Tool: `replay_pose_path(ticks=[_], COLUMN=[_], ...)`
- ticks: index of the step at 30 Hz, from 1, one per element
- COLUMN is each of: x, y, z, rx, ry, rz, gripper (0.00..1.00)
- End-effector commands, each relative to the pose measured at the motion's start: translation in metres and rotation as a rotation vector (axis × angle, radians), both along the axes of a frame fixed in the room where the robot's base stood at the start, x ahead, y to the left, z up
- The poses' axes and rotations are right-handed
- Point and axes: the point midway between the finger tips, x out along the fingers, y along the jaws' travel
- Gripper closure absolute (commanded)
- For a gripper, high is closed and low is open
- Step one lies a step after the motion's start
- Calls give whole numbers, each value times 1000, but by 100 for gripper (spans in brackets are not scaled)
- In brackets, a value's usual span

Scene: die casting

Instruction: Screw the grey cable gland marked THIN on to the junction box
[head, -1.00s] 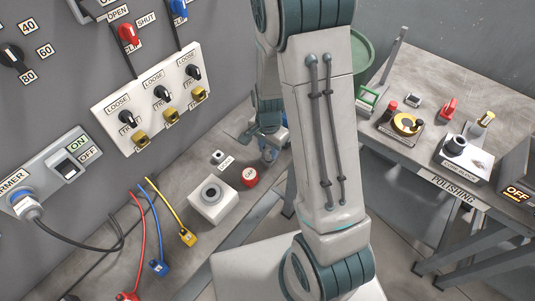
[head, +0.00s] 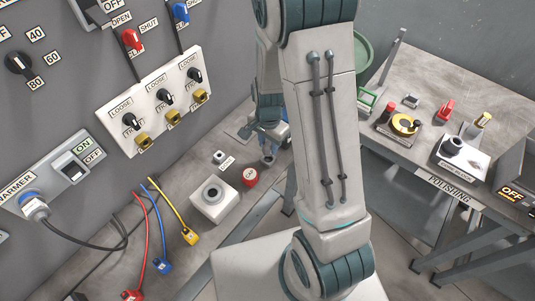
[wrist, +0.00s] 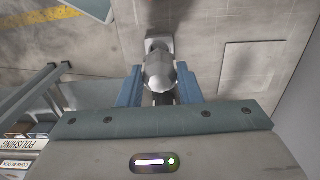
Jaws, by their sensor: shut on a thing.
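My gripper (wrist: 159,88) has its two blue fingers on either side of a grey, faceted, rounded piece, which looks like the cable gland (wrist: 161,73). No THIN marking can be read on it. A pale squarish part shows just beyond it in the wrist view; I cannot tell whether it belongs to the gland. In the head view my gripper (head: 268,152) is low over the far end of the bench, partly behind my arm. The pale box with a round dark port (head: 213,195), probably the junction box, sits on the bench to its left, apart from it.
Yellow, blue and red cables (head: 189,236) lie to the left, below the switch panel (head: 160,105). The polishing table (head: 395,145) stands right.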

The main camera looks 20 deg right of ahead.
Motion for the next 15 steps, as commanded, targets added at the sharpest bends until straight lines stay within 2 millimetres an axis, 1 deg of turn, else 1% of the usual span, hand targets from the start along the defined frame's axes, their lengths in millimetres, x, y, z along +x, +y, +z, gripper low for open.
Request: replay_pose_path(ticks=[1,9,11,15], x=[1,1,-7,-21], y=[0,0,15,41], z=[10,54,53,61], rx=[0,0,0,0], ry=[-2,-1,1,0], rz=[0,0,8,7], gripper=[96,96,96,96])
